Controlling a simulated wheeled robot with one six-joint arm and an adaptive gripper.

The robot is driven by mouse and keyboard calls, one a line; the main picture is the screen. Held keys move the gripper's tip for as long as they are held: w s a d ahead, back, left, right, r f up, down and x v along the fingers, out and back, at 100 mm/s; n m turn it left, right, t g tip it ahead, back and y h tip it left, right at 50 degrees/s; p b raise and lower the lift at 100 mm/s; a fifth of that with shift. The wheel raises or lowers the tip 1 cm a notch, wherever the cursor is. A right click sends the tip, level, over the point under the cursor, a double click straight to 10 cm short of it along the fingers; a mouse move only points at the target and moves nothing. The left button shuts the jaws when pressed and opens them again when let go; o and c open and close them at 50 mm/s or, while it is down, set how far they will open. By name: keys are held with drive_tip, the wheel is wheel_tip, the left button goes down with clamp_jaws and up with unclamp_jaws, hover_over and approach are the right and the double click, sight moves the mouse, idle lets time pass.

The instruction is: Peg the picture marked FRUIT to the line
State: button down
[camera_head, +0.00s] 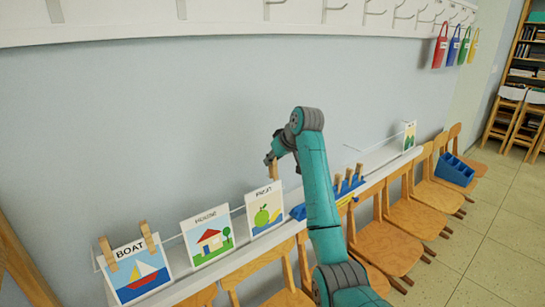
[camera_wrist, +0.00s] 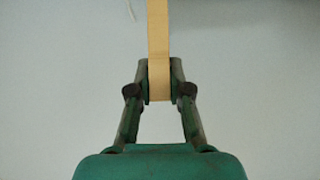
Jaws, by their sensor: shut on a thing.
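The picture marked FRUIT (camera_head: 262,212), a white card with a green apple and a yellow banana, stands upright at the wall ledge. Its label is small and blurred. A thin pale line (camera_head: 237,209) shows beside it. My gripper (camera_head: 271,160) is above the card's top right part, shut on a wooden peg (camera_head: 274,173). The peg points down, and its lower end is close to the card's top edge; I cannot tell if they touch. In the wrist view my gripper (camera_wrist: 159,85) grips the peg (camera_wrist: 159,40) between both fingers. No peg shows on the FRUIT card's top left.
The HOUSE picture (camera_head: 207,240) and the BOAT picture (camera_head: 137,273), which has two pegs on top, stand left. A blue holder with upright pegs (camera_head: 349,187) is right of my arm. Wooden chairs (camera_head: 415,217) line the ledge. A hook rail (camera_head: 210,25) is above.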

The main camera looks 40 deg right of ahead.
sight(276, 172)
drive_tip(key=shift+s+f, duration=0.2)
drive_tip(key=shift+f, duration=1.2)
drive_tip(key=shift+s+f, duration=0.2)
drive_tip(key=shift+f, duration=1.2)
drive_tip(key=shift+f, duration=0.1)
drive_tip(key=c, duration=1)
unclamp_jaws()
drive_tip(key=shift+o, duration=0.4)
drive_tip(key=shift+o, duration=0.8)
drive_tip(key=shift+v, duration=3.5)
